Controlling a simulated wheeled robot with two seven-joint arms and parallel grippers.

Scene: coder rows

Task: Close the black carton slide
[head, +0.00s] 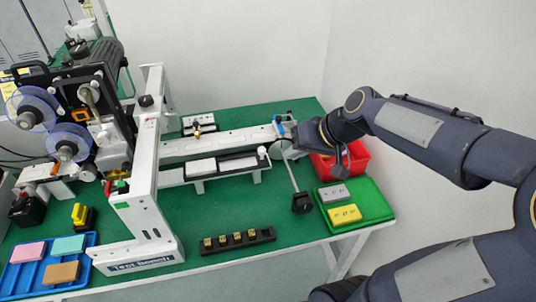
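A black slide rail (225,163) runs along the front side of the white conveyor (225,143), with a white block (201,167) at its left part. A small white round knob (262,151) stands at the rail's right end. My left gripper is not in view.
A green tray (376,203) holds a grey and a yellow box. A black holder (238,243) with several brass pieces lies in front. A blue tray (30,281) and a labelling machine (90,100) are at left.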

